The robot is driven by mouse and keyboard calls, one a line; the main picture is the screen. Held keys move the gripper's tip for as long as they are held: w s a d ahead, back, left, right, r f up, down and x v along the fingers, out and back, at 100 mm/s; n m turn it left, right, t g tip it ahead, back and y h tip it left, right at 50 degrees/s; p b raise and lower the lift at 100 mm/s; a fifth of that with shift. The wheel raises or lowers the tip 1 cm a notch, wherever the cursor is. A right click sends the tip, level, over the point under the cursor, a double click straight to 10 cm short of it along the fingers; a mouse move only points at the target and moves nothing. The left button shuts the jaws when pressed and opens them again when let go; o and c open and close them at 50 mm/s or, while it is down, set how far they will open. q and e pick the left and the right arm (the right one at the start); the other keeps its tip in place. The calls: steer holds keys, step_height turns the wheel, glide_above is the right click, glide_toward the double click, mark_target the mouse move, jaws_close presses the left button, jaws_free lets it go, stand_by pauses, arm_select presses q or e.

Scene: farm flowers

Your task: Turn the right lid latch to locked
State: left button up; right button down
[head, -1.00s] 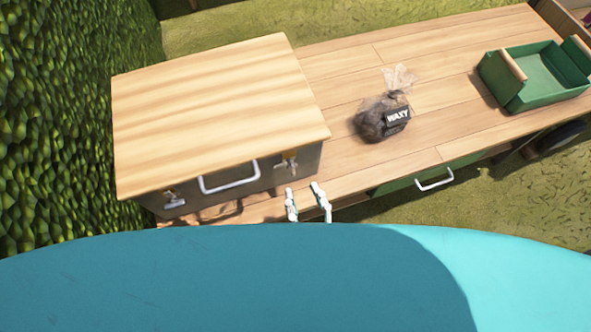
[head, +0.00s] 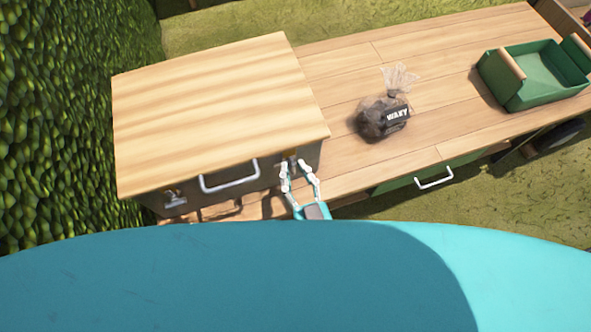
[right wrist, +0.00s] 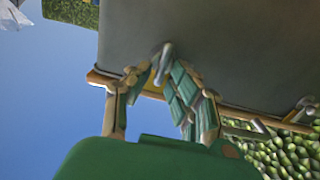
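A dark box with a wooden lid (head: 215,110) stands on the left of the wooden workbench. The right lid latch (head: 292,156) is on the box's front face and is partly hidden by my right gripper (head: 293,167). In the right wrist view the latch's metal lever (right wrist: 163,64) shows between the fingertips of my right gripper (right wrist: 153,76). The fingers are open on either side of it; whether they touch it I cannot tell. The left lid latch (head: 175,199) is at the other end of the face. My left gripper is not in view.
A handle (head: 230,182) sticks out between the two latches, close left of my right gripper. A bag marked WAXY (head: 381,117) and a green tray (head: 548,95) are on the bench. A green drawer (head: 420,176) is below its edge. A hedge (head: 65,120) stands at left.

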steer(key=shift+r, duration=0.1)
steer(key=shift+d+r+m+p, duration=0.1)
steer(key=shift+r+m+p, duration=0.05)
steer(key=shift+m+p, duration=0.65)
steer(key=m+p, duration=0.1)
steer(key=m, duration=0.1)
steer(key=m+p, duration=0.1)
steer(key=m, duration=0.1)
steer(key=m+p, duration=0.1)
steer(key=m, duration=0.2)
steer(key=shift+w+d+f, duration=0.15)
steer(key=shift+d+f, duration=0.05)
steer(key=shift+d, duration=0.15)
steer(key=m, duration=0.4)
steer(key=shift+w+d+f+m, duration=0.1)
steer(key=shift+d+f+m, duration=0.1)
steer(key=shift+m, duration=0.1)
steer(key=shift+f+m+b, duration=0.15)
steer(key=shift+m+b, duration=0.1)
steer(key=shift+m, duration=0.95)
steer(key=shift+f+m+b, duration=0.1)
steer(key=shift+m+b, duration=0.1)
steer(key=shift+m, duration=1)
